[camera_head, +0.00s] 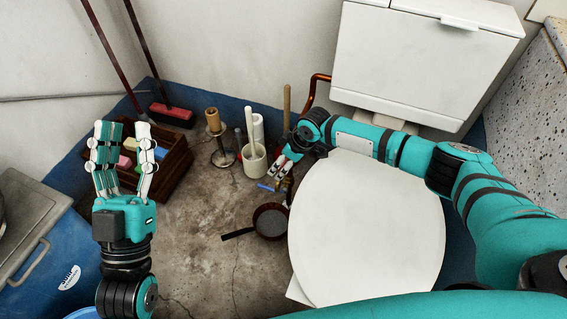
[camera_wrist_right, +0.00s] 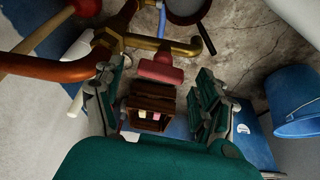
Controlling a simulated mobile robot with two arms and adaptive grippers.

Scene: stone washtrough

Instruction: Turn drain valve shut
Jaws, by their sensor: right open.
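The drain valve is a brass fitting (camera_wrist_right: 165,45) with a red lever handle (camera_wrist_right: 160,71) in the right wrist view. The red handle shows in the gap between the two fingers, near the fingertip end. In the head view the valve's brass body is mostly hidden by my right gripper (camera_head: 281,170), which is beside the copper pipe. My right gripper (camera_wrist_right: 155,90) is open, with its fingers on either side of the handle's line. I cannot tell whether they touch it. My left gripper (camera_head: 124,150) is open and empty, raised at the left, far from the valve.
A copper pipe (camera_head: 311,92) runs by the wall. A dark pan (camera_head: 270,221), a white pot (camera_head: 255,163) of tools and a candlestick-like stand (camera_head: 221,150) are nearby. A wooden crate (camera_head: 178,165) with sponges stands left. A large white lid (camera_head: 365,230) fills the right foreground.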

